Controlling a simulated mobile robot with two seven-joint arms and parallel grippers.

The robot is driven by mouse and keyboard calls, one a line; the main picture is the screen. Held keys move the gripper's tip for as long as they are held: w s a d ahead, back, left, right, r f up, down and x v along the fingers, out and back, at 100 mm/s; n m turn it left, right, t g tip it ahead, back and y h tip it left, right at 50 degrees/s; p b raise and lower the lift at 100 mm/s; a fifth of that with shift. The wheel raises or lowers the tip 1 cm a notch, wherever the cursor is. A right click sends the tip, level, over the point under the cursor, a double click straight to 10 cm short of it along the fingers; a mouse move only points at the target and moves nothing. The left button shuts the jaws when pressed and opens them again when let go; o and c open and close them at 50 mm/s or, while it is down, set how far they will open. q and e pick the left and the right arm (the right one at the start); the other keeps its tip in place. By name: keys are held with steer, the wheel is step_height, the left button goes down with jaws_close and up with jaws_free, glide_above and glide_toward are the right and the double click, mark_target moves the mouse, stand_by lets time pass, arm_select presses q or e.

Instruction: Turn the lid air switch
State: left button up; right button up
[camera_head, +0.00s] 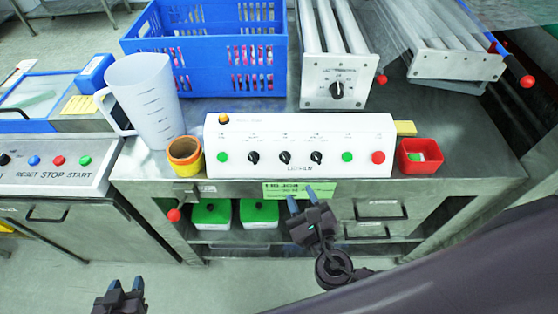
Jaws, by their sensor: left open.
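A white control box (300,166) stands on the metal table (480,160). Its front has a row of small labels, a green button (222,157) at the left, three black rotary knobs (285,157) in the middle, then a green and a red button. The labels are too small for me to tell which knob is the lid air switch. My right gripper (302,200) is open and empty, in front of and below the box, near the table's front edge, touching no knob. My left gripper (125,285) is open and empty at the lower left, away from the table.
A measuring jug (145,100) and orange-yellow rings (185,150) stand left of the box. A red bin (418,155) is at its right. Behind are a blue crate (205,45) and a metal unit with a black dial (337,89). Green-lidded containers (260,212) sit below.

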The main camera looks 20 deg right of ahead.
mark_target(285, 159)
steer(key=w, duration=0.5)
steer(key=w+p, duration=0.1)
steer(key=w, duration=0.5)
steer(key=shift+a, duration=0.2)
jaws_close()
